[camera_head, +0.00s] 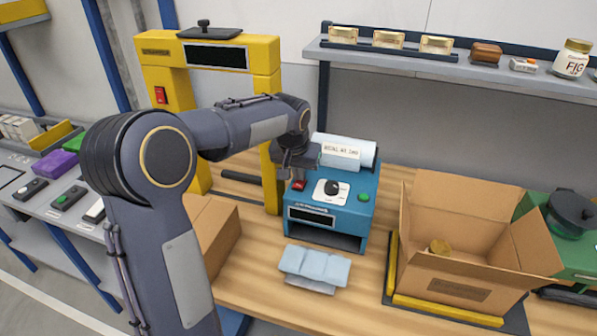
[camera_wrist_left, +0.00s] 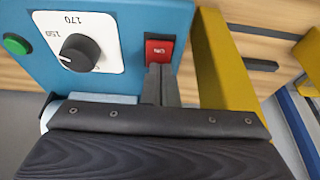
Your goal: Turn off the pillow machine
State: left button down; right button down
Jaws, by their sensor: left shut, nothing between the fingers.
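The pillow machine (camera_head: 362,218) is a blue box on the wooden bench, with a roll of film on top. Its sloped panel carries a black dial (camera_head: 331,188) on a white plate, a green button (camera_head: 364,198) and a red rocker switch (camera_head: 299,185). In the left wrist view the red switch (camera_wrist_left: 158,48) reads ON, beside the dial (camera_wrist_left: 80,52). My left gripper (camera_head: 296,176) is shut and empty, its fingertips (camera_wrist_left: 160,70) at the switch's near edge; I cannot tell whether they touch. My right gripper is not in view.
A yellow frame (camera_head: 210,52) stands behind on the left, with its own red switch (camera_head: 160,95). Pale blue pillows (camera_head: 314,265) lie before the machine. An open carton (camera_head: 462,265) is on the right, another carton (camera_head: 215,232) on the left. A shelf (camera_head: 420,63) runs above.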

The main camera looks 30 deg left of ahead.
aim_at(296, 185)
pick_arm(q)
jog(key=shift+s+f, duration=0.2)
jog(key=shift+f, duration=0.1)
jog(key=shift+s+d, duration=0.1)
jog(key=shift+s, duration=0.05)
jog(key=shift+s+d+b, duration=0.1)
jog(key=shift+s+b, duration=0.25)
jog(key=shift+s, duration=0.25)
notch_tip(296, 185, up, 5)
jog(key=p, duration=0.4)
jog(key=shift+f, duration=0.15)
jog(key=b+v, duration=0.1)
jog(key=v, duration=0.8)
jog(key=shift+s+r, duration=0.25)
jog(key=shift+r, duration=0.1)
jog(key=shift+d+b, duration=0.2)
jog(key=shift+b, duration=0.1)
